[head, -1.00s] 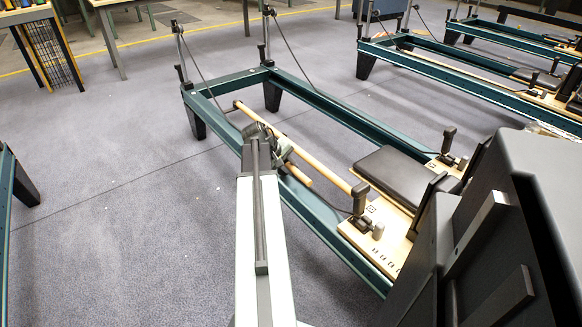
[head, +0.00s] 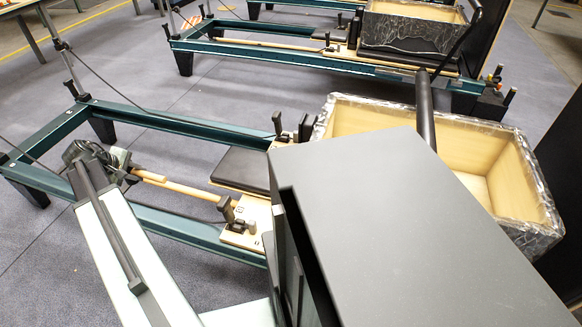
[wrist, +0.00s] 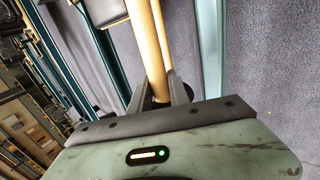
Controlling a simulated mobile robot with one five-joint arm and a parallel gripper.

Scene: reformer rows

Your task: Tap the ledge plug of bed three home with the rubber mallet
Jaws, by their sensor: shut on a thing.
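My gripper (head: 122,168) is out over the near rail of the closest reformer bed (head: 180,232). In the wrist view its two dark fingers (wrist: 158,95) are shut around a round pale wooden handle (wrist: 143,35), which runs up out of the picture. I take it for the mallet's handle; I cannot make out a rubber head, though something black shows between the fingers. A second wooden rod runs close beside it; in the head view a long rod (head: 190,192) reaches to the bed's carriage. I cannot make out the ledge plug or any bed number.
An open wooden box (head: 350,117) with dark marbled sides stands at the right. The closest bed carries a black pad (head: 243,168). Another reformer bed (head: 270,52) with a similar box (head: 410,28) stands behind. Grey floor (head: 60,245) is clear at the left.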

